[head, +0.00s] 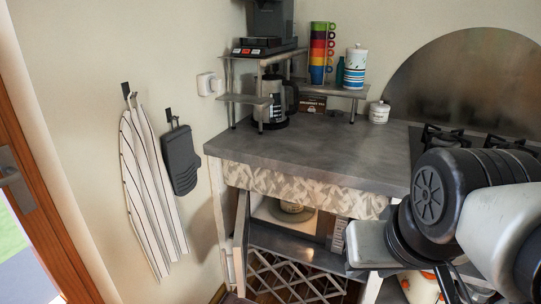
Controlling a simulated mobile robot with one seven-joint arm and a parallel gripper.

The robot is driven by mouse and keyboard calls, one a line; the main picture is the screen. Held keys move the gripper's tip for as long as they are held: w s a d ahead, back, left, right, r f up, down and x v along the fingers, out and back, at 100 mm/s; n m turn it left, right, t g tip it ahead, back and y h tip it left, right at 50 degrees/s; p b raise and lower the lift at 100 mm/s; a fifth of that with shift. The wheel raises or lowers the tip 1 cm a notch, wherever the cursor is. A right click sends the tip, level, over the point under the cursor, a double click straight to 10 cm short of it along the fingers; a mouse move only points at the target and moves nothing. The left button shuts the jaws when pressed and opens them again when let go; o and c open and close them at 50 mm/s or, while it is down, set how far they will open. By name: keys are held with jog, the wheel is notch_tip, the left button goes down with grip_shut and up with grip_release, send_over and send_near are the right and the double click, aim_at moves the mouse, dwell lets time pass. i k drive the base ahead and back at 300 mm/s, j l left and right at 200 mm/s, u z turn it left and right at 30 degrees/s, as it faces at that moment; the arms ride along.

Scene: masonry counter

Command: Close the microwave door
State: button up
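The microwave sits in the opening under the counter. Its light interior (271,211) is exposed, with a light rounded item (291,206) inside. Its control panel (338,234) with buttons is at the right. The microwave door (240,238) appears swung open at the left, seen nearly edge-on and pointing out toward me. My arm comes in from the right, and a light grey block that looks like my gripper's hand (368,244) is in front of the counter, right of the control panel and well apart from the door. Its fingers cannot be made out.
A grey counter (330,170) carries a corner shelf (350,91) with stacked cups, a coffee maker (277,105) and a white jar (379,112). A stove (450,135) is at the right. A striped towel (150,190) and an oven mitt (180,160) hang on the left wall. A lattice rack (295,277) is below.

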aim_at(242, 232)
jog(key=j+z, duration=0.1)
jog(key=j, duration=0.9)
jog(key=j+z, duration=0.15)
jog(key=j, duration=0.85)
jog(key=i+l+u, duration=0.2)
jog(key=i+l, duration=0.45)
jog(key=l, duration=0.15)
